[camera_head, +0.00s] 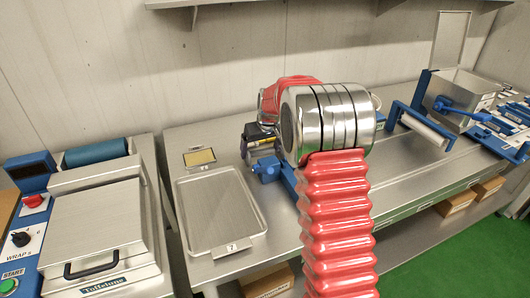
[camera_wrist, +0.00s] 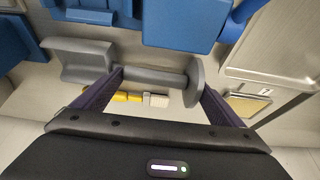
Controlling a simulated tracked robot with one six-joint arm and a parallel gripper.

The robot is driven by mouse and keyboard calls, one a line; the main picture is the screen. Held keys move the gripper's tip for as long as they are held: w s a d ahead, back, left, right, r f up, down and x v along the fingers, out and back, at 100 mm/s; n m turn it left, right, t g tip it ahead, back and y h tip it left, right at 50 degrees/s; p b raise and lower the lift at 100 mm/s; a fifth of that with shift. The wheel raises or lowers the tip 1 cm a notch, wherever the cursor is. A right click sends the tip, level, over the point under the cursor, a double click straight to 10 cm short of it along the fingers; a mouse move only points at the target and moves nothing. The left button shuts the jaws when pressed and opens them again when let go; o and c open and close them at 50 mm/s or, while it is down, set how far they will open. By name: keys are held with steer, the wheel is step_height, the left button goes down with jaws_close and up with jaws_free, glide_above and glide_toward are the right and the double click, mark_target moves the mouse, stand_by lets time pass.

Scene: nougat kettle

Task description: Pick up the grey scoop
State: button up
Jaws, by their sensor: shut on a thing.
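The grey scoop (camera_wrist: 152,80) shows in the wrist view, with its trough at the left, a round handle and a disc at the right end. My gripper (camera_wrist: 163,86) is shut on it; one finger meets the scoop near the trough and the other is by the disc. In the head view my gripper (camera_head: 257,132) is small and dark beside my wrist, with a grey part that looks like the scoop (camera_head: 264,144) below it. My arm hides much of that area. Whether the scoop is clear of the bench I cannot tell.
A metal tray (camera_head: 186,218) and a small yellow-topped plate (camera_head: 200,157) lie left of my gripper. A yellow-handled tool (camera_wrist: 128,97) lies behind the scoop in the wrist view. Blue parts (camera_head: 267,169) stand close by. The wrapping machine (camera_head: 95,222) stands far left.

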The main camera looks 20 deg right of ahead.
step_height(320, 180, up, 10)
stand_by(0.6)
stand_by(0.4)
steer(key=shift+r, duration=2.5)
steer(key=shift+s, duration=0.1)
